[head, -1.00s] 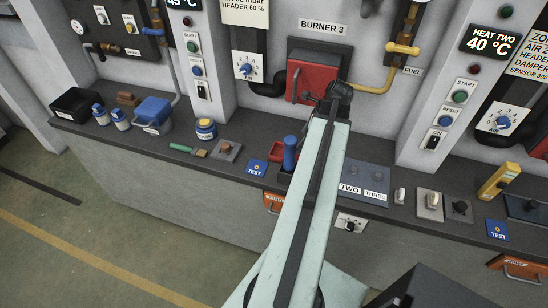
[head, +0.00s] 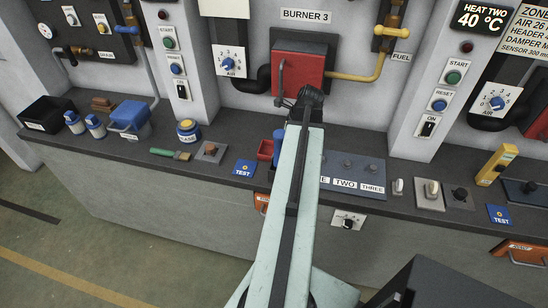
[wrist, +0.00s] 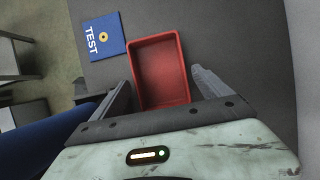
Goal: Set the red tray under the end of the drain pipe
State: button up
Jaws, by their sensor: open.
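In the wrist view the red tray (wrist: 160,72) is shallow, rectangular and empty. My gripper (wrist: 161,80) is open, with one finger on each side of the tray's near part; whether they touch it is unclear. In the head view my arm hides the gripper. A dark elbowed pipe (head: 62,54) and a grey-blue pipe (head: 149,65) are at the far left; I cannot tell which is the drain pipe.
Farther left are a blue bin (head: 130,118), a black bin (head: 47,113) and several jars.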

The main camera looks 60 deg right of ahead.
jog(key=b+x, duration=0.1)
jog(key=x, duration=0.2)
jog(key=shift+f+b, duration=0.1)
jog(key=shift+b, duration=0.25)
jog(key=c, duration=1.8)
jog(key=shift+o, duration=0.2)
notch_tip(320, 180, up, 25)
jog(key=p, duration=2.5)
jog(key=shift+f+n+b, duration=0.6)
jog(key=shift+f+b, duration=6.7)
jog(key=shift+m, duration=0.6)
jog(key=s+d+f+b, duration=0.1)
jog(key=s, duration=0.3)
jog(key=s+d+f+b, duration=0.1)
jog(key=s+d, duration=0.1)
jog(key=s, duration=0.3)
jog(key=s+d, duration=0.1)
jog(key=s, duration=0.4)
jog(key=shift+s+d+f+b, duration=0.15)
jog(key=shift+d+f+b, duration=0.05)
jog(key=shift+f+b, duration=0.2)
send_over(269, 153)
jog(key=shift+a+f+b, duration=0.1)
jog(key=shift+f+b, duration=1.1)
